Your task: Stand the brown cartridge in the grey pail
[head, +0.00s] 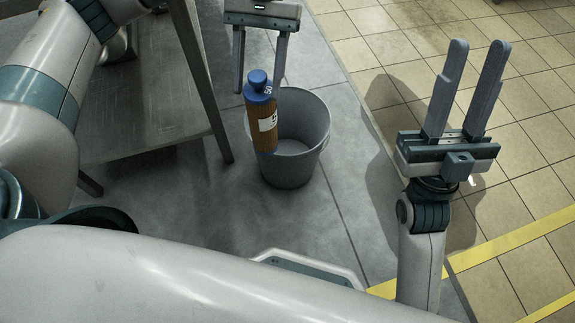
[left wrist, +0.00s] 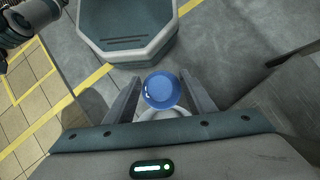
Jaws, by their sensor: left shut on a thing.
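The brown cartridge (head: 260,136) has a blue cap and a white label. My left gripper (head: 259,86) is shut on it near the capped top and holds it roughly upright. In the left wrist view the blue cap (left wrist: 161,90) lies between the fingers. The grey pail (head: 323,142) stands on the floor. In the head view the cartridge overlaps the pail's left side and rim; I cannot tell whether its lower end is above, inside or in front of the pail. My right gripper (head: 468,88) is open and empty, fingers up, to the right of the pail.
A metal table (head: 150,95) with slanting legs stands left of the pail. The grey floor around the pail is clear. Beige tiles (head: 520,180) and a yellow floor line (head: 510,243) lie to the right.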

